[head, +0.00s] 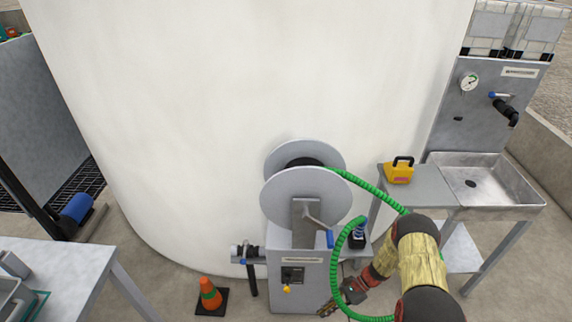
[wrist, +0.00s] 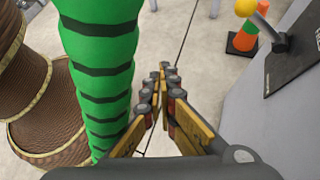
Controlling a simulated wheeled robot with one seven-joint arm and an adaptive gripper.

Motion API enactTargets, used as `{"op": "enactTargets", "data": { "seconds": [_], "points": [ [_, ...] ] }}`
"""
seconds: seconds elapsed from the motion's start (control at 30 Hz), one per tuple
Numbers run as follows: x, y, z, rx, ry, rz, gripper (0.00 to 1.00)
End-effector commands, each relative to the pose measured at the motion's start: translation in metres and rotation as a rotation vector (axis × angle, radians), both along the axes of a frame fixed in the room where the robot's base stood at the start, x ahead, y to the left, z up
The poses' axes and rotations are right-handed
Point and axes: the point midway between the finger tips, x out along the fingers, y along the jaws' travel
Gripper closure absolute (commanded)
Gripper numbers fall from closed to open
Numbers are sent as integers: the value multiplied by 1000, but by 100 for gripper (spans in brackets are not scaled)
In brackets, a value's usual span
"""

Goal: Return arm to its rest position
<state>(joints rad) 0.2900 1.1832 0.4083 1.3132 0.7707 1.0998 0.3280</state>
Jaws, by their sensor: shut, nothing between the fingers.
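My arm reaches in from the lower right of the head view, bent at a black elbow, with its forearm pointing down and left. My gripper (head: 326,308) is low beside the front of the grey hose-reel cabinet (head: 296,275). In the wrist view my gripper (wrist: 166,82) has its two fingers brought together at the tips, with nothing between them. A green ribbed hose (head: 338,258) loops from the reel close around my forearm. The hose (wrist: 100,70) also stands large and close at the left of the wrist view; I cannot tell if it touches the arm.
A large white tank (head: 240,90) fills the back. An orange cone (head: 210,294) stands left of the cabinet. A steel sink (head: 485,185) and side table with a yellow canister (head: 399,172) are at right. A grey table (head: 60,262) is at lower left.

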Motion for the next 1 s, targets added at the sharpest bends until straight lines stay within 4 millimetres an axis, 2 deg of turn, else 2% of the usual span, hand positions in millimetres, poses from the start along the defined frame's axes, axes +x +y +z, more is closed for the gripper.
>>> {"op": "enactTargets", "data": {
  "seconds": [0.27, 0.53, 0.8, 1.0],
  "points": [
    [-12, -22, 87, -62, -138, 231, 100],
    [-22, -42, 198, -147, -316, 478, 100],
    [-44, -53, 300, -243, -485, 690, 100],
    [-68, -58, 367, -324, -606, 825, 100]
  ]
}}
